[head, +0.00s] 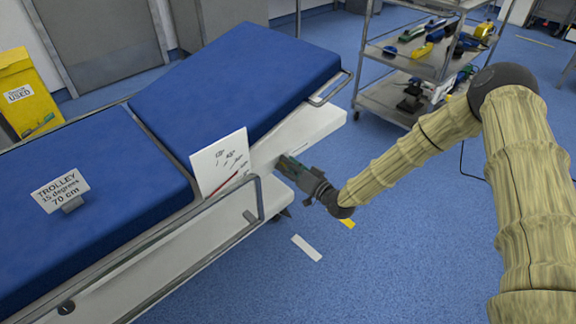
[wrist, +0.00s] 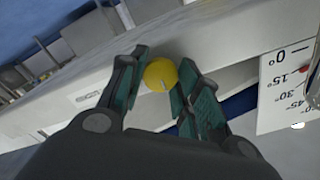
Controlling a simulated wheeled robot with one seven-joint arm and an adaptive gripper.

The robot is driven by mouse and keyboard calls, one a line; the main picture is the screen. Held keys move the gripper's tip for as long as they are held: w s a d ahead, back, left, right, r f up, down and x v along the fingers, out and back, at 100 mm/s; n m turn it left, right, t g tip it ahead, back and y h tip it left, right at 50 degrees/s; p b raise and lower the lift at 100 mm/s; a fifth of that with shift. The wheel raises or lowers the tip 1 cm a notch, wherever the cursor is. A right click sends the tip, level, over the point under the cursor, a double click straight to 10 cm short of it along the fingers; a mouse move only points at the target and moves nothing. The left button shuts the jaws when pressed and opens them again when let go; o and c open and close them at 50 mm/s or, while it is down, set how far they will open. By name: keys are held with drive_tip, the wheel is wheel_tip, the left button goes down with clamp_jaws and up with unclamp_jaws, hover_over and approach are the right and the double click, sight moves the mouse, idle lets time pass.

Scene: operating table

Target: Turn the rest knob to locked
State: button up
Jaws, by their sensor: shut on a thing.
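A round yellow knob (wrist: 161,74) sits on the pale side face of the trolley, between the green-padded fingers of my gripper (wrist: 165,88) in the wrist view. My gripper is shut on it. In the head view my gripper (head: 290,168) reaches the trolley's side under the raised backrest (head: 240,80), and the knob is hidden there. A small pale mark shows on the knob's face. A small label (wrist: 90,97) is on the trolley face to the left of the knob, too small to read.
A white angle scale card (wrist: 290,85) stands to the right of the knob, and also shows in the head view (head: 218,160). A metal side rail (head: 190,228) runs along the trolley. A shelf cart (head: 400,65) with tools stands behind. A yellow bin (head: 22,95) is at left.

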drive_tip(key=shift+d, duration=0.1)
idle(0.3)
drive_tip(key=o, duration=1)
drive_tip(key=v, duration=1.2)
drive_tip(key=shift+f, duration=0.1)
